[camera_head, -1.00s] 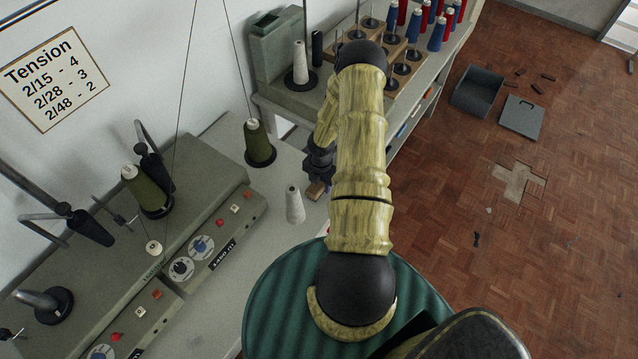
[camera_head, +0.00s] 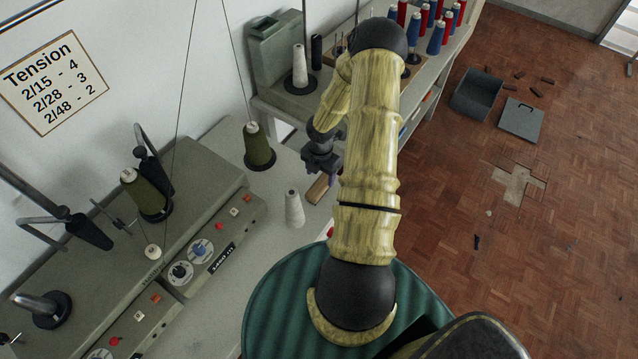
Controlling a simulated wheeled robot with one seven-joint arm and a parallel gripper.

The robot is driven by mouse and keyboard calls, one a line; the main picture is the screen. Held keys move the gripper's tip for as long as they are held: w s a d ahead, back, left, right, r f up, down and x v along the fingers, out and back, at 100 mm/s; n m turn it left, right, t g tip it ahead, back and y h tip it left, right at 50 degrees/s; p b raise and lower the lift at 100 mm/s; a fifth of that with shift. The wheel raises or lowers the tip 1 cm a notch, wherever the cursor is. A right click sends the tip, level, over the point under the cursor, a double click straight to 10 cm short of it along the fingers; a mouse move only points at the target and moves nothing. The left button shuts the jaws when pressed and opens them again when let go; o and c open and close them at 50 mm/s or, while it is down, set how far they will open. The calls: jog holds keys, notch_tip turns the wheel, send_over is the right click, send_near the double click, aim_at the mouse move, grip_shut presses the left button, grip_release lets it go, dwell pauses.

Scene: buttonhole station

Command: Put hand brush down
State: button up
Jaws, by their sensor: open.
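A wooden piece that looks like the hand brush (camera_head: 318,188) lies on the grey work table (camera_head: 268,220), just right of a white thread cone (camera_head: 294,209). Any bristles cannot be made out. My gripper (camera_head: 329,180) is open, with its tips close above and beside the brush's upper right end. Whether the tips touch it cannot be told. My arm covers the table to the right of the gripper.
An olive thread cone (camera_head: 258,147) stands behind. Grey machines with dials (camera_head: 201,249) fill the table's left side. A shelf with a grey machine (camera_head: 285,52) and several blue and red spools (camera_head: 438,35) is at the back. A small red thing (camera_head: 330,232) shows beside my arm.

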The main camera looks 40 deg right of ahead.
aim_at(319, 185)
notch_tip(319, 185, up, 5)
jog(key=shift+f, duration=0.1)
dwell(0.6)
jog(key=s+a+r+m+t, duration=0.1)
jog(key=s+a+r+m, duration=0.3)
jog(key=a+r+m, duration=0.7)
jog(key=s+a+r+m+t, duration=0.1)
jog(key=s+a+r+m, duration=0.4)
jog(key=a+r+m, duration=0.5)
notch_tip(319, 185, up, 3)
jog(key=shift+s+a+r+m+t, duration=0.1)
jog(key=shift+s+a+m+t, duration=0.15)
jog(key=shift+a+m, duration=0.2)
jog(key=shift+w, duration=0.15)
